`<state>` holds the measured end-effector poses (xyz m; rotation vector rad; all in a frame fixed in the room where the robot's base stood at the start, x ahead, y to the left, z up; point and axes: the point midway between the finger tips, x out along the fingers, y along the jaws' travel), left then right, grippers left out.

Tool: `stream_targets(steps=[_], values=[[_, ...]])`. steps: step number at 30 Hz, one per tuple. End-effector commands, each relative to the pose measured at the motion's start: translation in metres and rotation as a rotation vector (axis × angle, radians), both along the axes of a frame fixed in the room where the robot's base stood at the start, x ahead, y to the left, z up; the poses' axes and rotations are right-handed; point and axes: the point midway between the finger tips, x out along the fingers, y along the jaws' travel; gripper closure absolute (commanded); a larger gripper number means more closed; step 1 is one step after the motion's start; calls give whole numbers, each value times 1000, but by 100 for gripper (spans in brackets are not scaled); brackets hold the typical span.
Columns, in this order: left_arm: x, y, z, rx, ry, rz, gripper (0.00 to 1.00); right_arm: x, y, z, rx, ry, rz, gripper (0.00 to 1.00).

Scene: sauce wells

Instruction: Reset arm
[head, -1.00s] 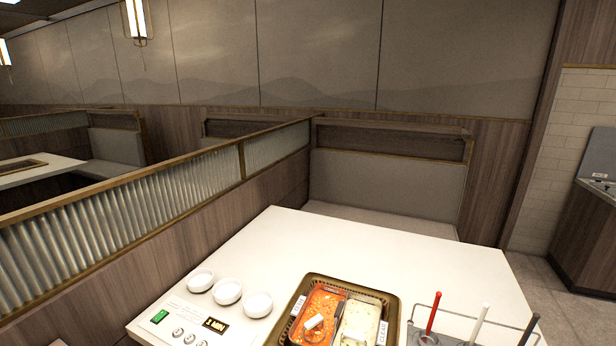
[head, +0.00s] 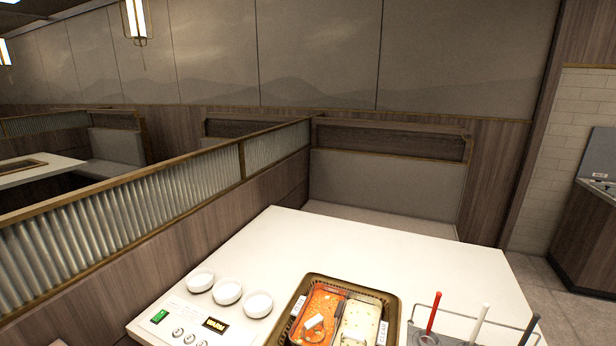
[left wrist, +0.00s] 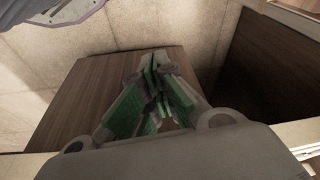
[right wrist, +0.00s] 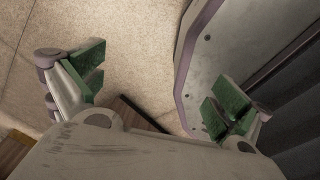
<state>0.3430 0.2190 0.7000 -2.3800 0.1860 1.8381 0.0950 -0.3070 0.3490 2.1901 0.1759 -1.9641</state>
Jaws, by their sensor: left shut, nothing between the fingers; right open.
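My left gripper (left wrist: 158,88) shows in the left wrist view with its green-padded fingers together and nothing between them. A wood-brown panel lies beyond it. My right gripper (right wrist: 155,85) shows in the right wrist view with its green-padded fingers wide apart and empty, above a pale speckled floor. Neither gripper nor arm shows in the head view.
The white table (head: 400,250) holds three white bowls (head: 228,291), a brown basket (head: 396,310) with an orange and a cream sauce section, and a rack with red (head: 433,312), white and dark handles. Its far part is clear. A corrugated divider (head: 150,205) runs along the left.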

Motion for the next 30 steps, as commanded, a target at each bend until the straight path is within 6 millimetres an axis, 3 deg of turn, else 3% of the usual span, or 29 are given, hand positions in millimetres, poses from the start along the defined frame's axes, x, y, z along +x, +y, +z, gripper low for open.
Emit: stream_targets(steps=[3,14,30], values=[[-4,0,-33,1,13,-2,100,-4,5,0,5,5,-1,0],[-29,3,-124,4,44,-7,100,-14,20,-2,20,16,-3,0],[-97,13,-240,10,90,-17,100,-6,20,-1,21,8,-2,0]])
